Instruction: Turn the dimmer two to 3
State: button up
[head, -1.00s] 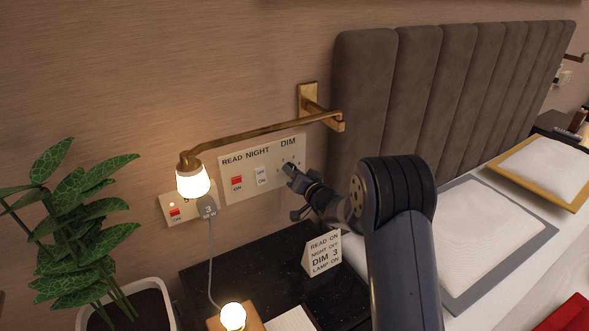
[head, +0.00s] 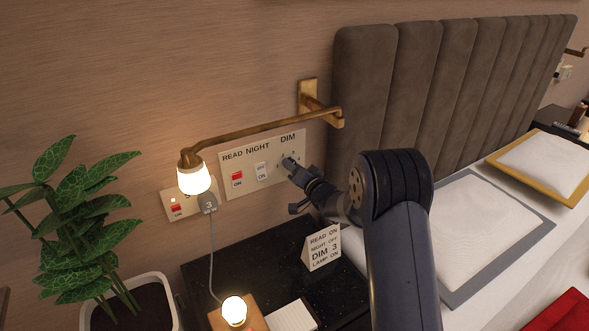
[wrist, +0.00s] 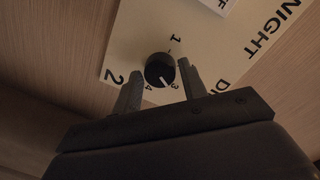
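The dimmer knob (wrist: 160,70) is a round black dial with a white pointer line. In the wrist view the line points down, toward the 3 and 4 marks; I cannot tell exactly which. My gripper (wrist: 160,80) has one finger on each side of the knob, with narrow gaps showing, so it looks open around it. In the head view my gripper (head: 288,163) is at the wall panel (head: 232,183) under the word DIM and partly covers the knob.
The panel also has a red READ switch (head: 237,179) and a white NIGHT switch (head: 262,172). A brass wall lamp (head: 265,127) reaches across above. A plant (head: 85,215) is at left.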

jog(key=shift+o, duration=1.4)
jog(key=v, duration=1)
jog(key=shift+s+d, duration=0.2)
jog(key=shift+s, duration=0.15)
jog(key=shift+w+a, duration=0.1)
jog(key=shift+w, duration=0.05)
jog(key=x, duration=1)
jog(key=shift+w+a, duration=0.15)
jog(key=shift+w, duration=0.05)
